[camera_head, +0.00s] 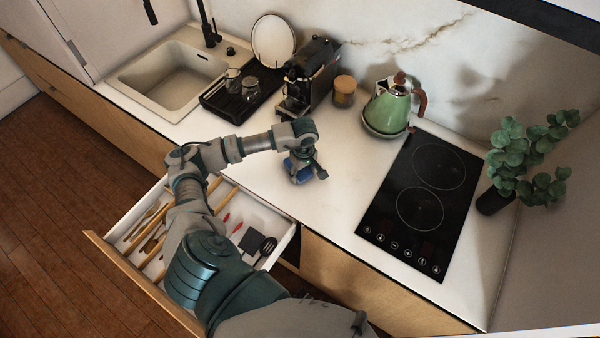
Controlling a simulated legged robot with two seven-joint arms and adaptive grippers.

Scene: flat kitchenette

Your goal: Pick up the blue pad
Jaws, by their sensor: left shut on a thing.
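The blue pad (304,175) shows as a small blue patch at the fingers of my left gripper (305,170). The gripper points down over the white countertop, right of the open drawer and left of the hob. It is shut on the pad. The fingers hide much of the pad, and I cannot tell whether the pad touches the counter. My right gripper does not show.
The open drawer (285,246) below my left arm holds utensils and wooden dividers. A coffee machine (312,72), a green kettle (388,105) and a jar (344,91) stand behind. The black hob (425,200) and a plant (530,160) are at right.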

